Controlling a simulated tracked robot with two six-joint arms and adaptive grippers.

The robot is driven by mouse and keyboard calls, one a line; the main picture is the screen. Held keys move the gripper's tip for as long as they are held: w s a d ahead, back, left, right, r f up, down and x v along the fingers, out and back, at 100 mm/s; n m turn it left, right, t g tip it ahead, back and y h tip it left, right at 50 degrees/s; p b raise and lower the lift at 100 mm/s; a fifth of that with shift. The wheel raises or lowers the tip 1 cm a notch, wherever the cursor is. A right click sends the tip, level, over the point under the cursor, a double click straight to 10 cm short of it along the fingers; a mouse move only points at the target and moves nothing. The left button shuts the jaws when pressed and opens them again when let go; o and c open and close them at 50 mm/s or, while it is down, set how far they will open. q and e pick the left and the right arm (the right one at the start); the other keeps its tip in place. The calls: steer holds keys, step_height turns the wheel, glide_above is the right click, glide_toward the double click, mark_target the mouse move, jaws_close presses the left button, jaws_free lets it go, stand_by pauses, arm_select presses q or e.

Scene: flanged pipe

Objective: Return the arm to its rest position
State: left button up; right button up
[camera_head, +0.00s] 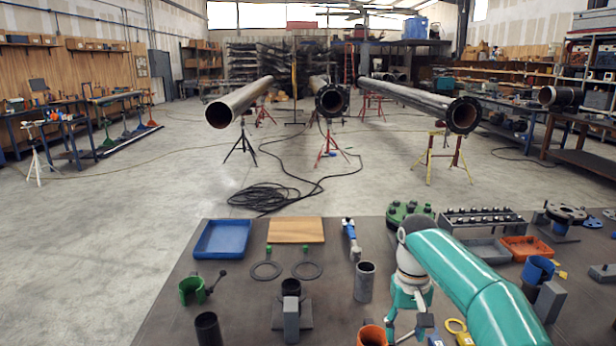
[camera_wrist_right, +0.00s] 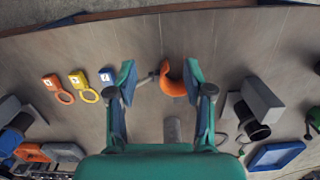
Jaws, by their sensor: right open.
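My right arm is teal and reaches in from the lower right over the workbench (camera_head: 170,318) in the head view. Its gripper (camera_head: 408,330) points down over the bench near the front edge and is open. In the right wrist view the same gripper (camera_wrist_right: 163,82) has its two fingers wide apart. An orange curved holder with a handle (camera_wrist_right: 172,84) shows between the fingers. I cannot tell its distance from them, but nothing is gripped. The orange holder also shows at the bottom of the head view (camera_head: 372,335). My left gripper is in neither view.
A grey pipe piece (camera_head: 364,282) stands left of the right gripper. Orange, yellow and blue ringed tags (camera_wrist_right: 83,87) lie left of it in the wrist view. A blue tray (camera_head: 222,239), a wooden board (camera_head: 296,230) and an orange tray (camera_head: 527,247) lie farther back.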

steer(key=s+f+g+y+b, duration=0.15)
steer(key=s+f, duration=0.25)
steer(key=f, duration=0.5)
steer(key=s+f+g+b, duration=0.1)
steer(key=s+f+b, duration=0.1)
steer(key=s+f, duration=0.5)
steer(key=s+f+g+b, duration=0.2)
steer(key=f, duration=0.9)
steer(key=s+a+f+m+t+y+b, duration=0.1)
steer(key=s+a+f+t, duration=0.2)
steer(key=s+f, duration=0.3)
steer(key=s+a+f+t+y, duration=0.1)
steer(key=s+a+f+t, duration=0.2)
steer(key=s+f, duration=0.4)
steer(key=shift+s+a+m+b, duration=0.4)
steer(key=shift+s+a, duration=0.45)
steer(key=shift+s, duration=0.95)
